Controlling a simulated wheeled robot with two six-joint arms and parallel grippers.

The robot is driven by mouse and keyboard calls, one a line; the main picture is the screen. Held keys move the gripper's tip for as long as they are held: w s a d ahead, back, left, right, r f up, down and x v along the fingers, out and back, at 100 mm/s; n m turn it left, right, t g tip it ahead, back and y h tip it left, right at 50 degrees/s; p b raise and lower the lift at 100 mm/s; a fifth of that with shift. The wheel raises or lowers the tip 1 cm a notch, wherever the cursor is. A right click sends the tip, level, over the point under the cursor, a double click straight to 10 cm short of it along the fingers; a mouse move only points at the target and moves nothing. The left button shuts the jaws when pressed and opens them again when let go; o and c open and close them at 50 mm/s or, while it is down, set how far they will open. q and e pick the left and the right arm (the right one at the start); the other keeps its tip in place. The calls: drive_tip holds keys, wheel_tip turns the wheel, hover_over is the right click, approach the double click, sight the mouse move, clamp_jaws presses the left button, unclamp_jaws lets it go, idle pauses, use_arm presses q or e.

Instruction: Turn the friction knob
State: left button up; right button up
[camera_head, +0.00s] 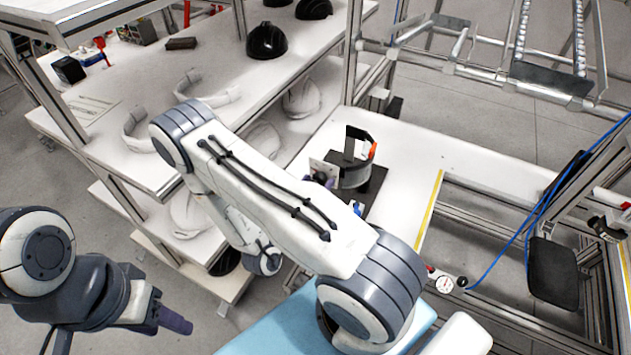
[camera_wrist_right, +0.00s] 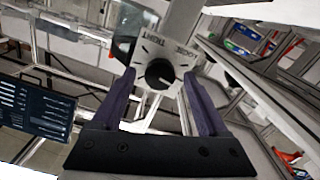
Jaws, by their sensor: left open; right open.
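The friction knob (camera_wrist_right: 159,73) is a round black dial with a pale pointer mark. It sits on a white plate (camera_wrist_right: 150,48) lettered TIGHT and LOOSE, seen upside down in the right wrist view. My right gripper (camera_wrist_right: 158,80) is open, its purple fingers on either side of the knob with gaps showing. In the head view, the white plate (camera_head: 331,170) stands beside a dark curved fixture (camera_head: 356,172) on the bench, and my right arm hides most of the right gripper. My left gripper (camera_head: 178,321) is at lower left, empty and far from the fixture.
The white bench (camera_head: 415,150) with a yellow edge strip surrounds the fixture. Shelves (camera_head: 330,45) at left hold black helmet shells (camera_head: 267,41) and white shells (camera_head: 302,98). A metal frame stands at right with a blue cable.

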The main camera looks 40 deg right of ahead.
drive_tip(key=shift+d, duration=0.15)
clamp_jaws()
drive_tip(key=shift+m, duration=0.3)
drive_tip(key=m+b, duration=0.2)
drive_tip(key=m, duration=0.1)
drive_tip(key=shift+f+m, duration=0.1)
drive_tip(key=shift+m, duration=0.2)
drive_tip(key=shift+m+b, duration=0.95)
drive_tip(key=shift+m, duration=0.75)
